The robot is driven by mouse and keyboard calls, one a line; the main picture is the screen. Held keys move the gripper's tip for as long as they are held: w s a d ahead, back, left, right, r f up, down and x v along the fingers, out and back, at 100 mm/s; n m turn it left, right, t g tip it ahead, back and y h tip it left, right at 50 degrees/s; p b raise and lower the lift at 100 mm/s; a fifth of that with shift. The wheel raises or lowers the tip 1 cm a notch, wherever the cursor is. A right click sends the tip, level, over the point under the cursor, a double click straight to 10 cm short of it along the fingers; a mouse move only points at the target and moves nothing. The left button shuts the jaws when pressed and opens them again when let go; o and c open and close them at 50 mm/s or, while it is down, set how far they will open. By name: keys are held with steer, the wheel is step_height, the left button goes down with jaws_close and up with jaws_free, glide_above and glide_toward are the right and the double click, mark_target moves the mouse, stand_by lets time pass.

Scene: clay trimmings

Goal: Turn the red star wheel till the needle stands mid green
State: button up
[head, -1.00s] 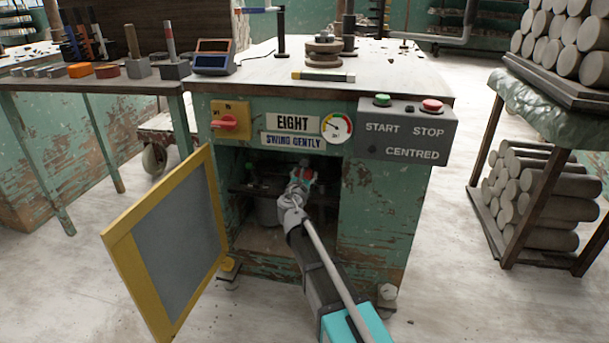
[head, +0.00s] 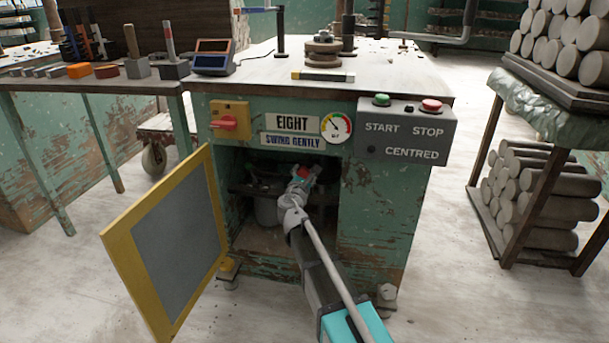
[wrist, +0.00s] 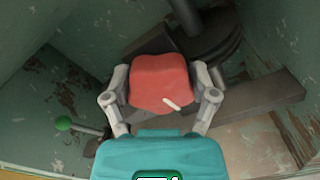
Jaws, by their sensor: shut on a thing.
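The red star wheel (wrist: 160,80) fills the middle of the wrist view, with a pale mark on its lower right part. My gripper (wrist: 161,92) is shut on it, one finger on each side. In the head view, my gripper (head: 302,178) is inside the open cabinet (head: 365,215), and only a bit of red shows there. The round gauge (head: 336,128) is on the cabinet front, right of the SWING GENTLY label. It has a coloured arc, and its dark needle points up and to the left. Its exact place against the green is too small to tell.
The yellow-framed door (head: 125,245) stands open at the left. A lever with a green knob (wrist: 63,124) is left of my gripper in the wrist view. A START/STOP box (head: 407,130) is on the right of the front. Cabinet walls and dark bars close in around the wheel.

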steer(key=shift+w+a, duration=0.1)
steer(key=o, duration=1)
steer(key=shift+s, duration=0.25)
steer(key=s, duration=0.3)
steer(key=s+a, duration=0.1)
steer(key=s, duration=0.7)
steer(key=shift+s+a, duration=0.25)
steer(key=shift+a, duration=0.1)
